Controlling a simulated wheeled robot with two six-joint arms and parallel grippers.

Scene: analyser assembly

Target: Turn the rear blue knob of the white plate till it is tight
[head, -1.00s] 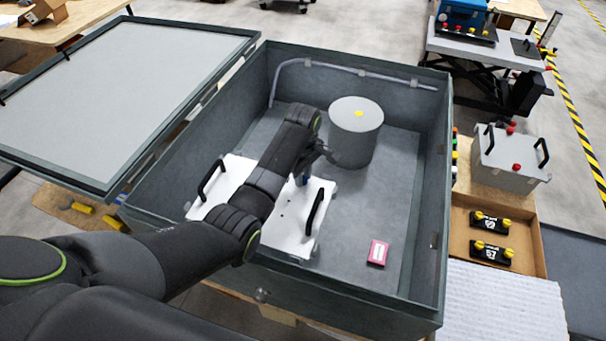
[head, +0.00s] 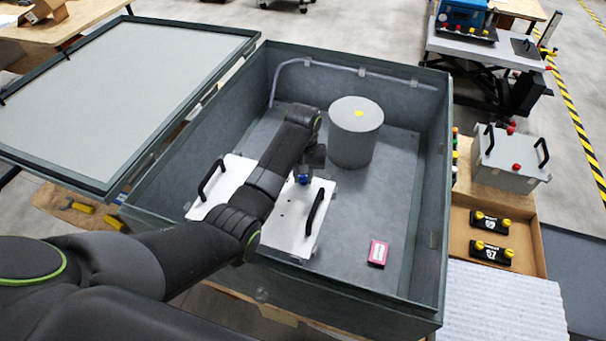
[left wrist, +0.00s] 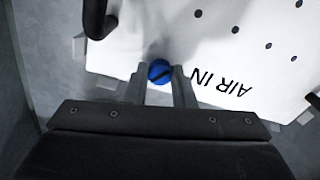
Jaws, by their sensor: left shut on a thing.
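The white plate (head: 285,233) with two black handles lies in the grey case, partly hidden by my left arm. Its rear blue knob (head: 303,179) shows at the plate's back edge. In the left wrist view the blue knob (left wrist: 160,71) has a dark slot across its top and sits near the "AIR IN" lettering on the plate (left wrist: 215,45). My left gripper (left wrist: 163,80) is shut on the blue knob, one finger on each side of it. It also shows in the head view (head: 304,172), reaching down from above. My right gripper is not in view.
A grey cylinder (head: 356,145) stands just behind and right of the plate. A pink box (head: 378,252) lies on the case floor to the right. The case walls (head: 435,215) surround the work area, and the floor right of the plate is mostly clear.

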